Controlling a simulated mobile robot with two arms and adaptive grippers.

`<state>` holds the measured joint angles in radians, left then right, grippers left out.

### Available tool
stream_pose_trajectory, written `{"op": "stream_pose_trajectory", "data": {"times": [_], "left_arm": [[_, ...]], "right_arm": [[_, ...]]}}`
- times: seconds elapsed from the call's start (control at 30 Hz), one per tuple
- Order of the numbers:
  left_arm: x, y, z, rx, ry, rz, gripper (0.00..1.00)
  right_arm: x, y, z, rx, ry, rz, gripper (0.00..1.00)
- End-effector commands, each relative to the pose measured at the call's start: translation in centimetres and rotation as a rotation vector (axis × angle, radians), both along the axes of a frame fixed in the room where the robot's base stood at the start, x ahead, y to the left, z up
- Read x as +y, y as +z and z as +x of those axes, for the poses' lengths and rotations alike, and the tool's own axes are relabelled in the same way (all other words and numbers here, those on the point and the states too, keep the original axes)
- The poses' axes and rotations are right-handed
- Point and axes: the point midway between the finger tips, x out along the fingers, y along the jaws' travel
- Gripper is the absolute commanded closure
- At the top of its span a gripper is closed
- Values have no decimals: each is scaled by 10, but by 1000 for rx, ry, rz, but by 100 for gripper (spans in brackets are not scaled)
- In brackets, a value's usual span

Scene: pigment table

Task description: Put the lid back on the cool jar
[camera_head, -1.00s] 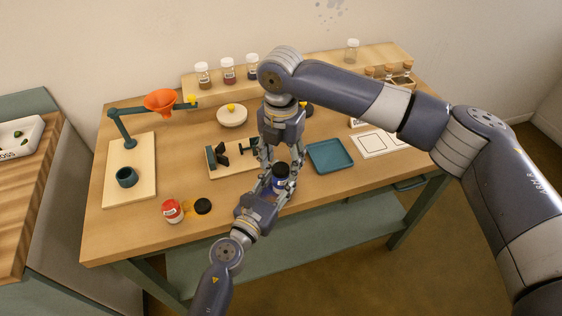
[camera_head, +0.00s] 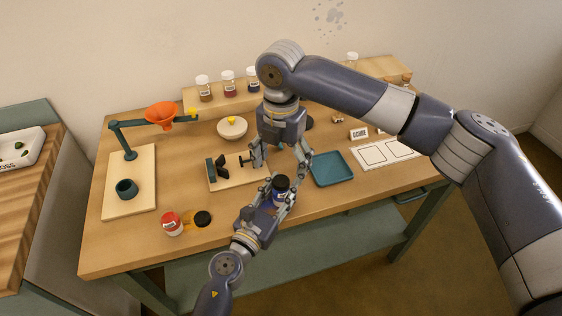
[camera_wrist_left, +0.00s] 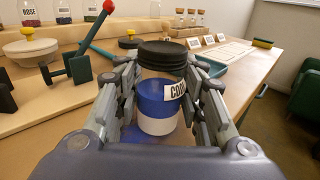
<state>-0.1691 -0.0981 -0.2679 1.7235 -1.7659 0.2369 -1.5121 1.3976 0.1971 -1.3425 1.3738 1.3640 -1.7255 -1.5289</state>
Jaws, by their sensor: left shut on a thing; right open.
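The cool jar (camera_wrist_left: 160,105) is clear with blue and white contents and a "COOL" label, upright in the left wrist view. A black ribbed lid (camera_wrist_left: 163,55) sits level on its mouth; I cannot tell how tightly. The jar and lid also show in the head view (camera_head: 280,184), near the table's front edge. My left gripper (camera_head: 283,199) is shut around the jar's body. My right gripper (camera_head: 281,165) is open and empty, its fingers spread just above and behind the lid.
A red-and-white jar (camera_head: 172,224) and another black lid (camera_head: 202,219) lie near the front left, by an orange patch. A teal tray (camera_head: 332,169) is right of the jar. A wooden board with black fittings (camera_head: 227,184) is behind left. An orange funnel (camera_head: 160,114) stands further left.

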Motion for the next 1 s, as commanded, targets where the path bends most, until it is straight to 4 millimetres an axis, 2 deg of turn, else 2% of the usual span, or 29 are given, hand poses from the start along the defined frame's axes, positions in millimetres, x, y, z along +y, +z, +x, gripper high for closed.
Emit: {"op": "stream_pose_trajectory", "data": {"times": [0.17, 0.4, 0.6, 0.77, 1.0], "left_arm": [[0, -3, -1, 5, -1, 3, 100], [0, -4, -1, 5, -1, 3, 100], [0, -4, -1, 5, -1, 3, 100], [0, -4, -1, 5, -1, 3, 100], [0, -4, -1, 5, -1, 3, 100]], "right_arm": [[1, 23, 1, -4, 0, 2, 24], [1, 74, 0, -4, 0, 3, 24], [0, 106, 0, -3, -1, 1, 24], [0, 118, -1, 0, 0, 1, 24], [0, 119, -1, -1, 0, 0, 24]]}}
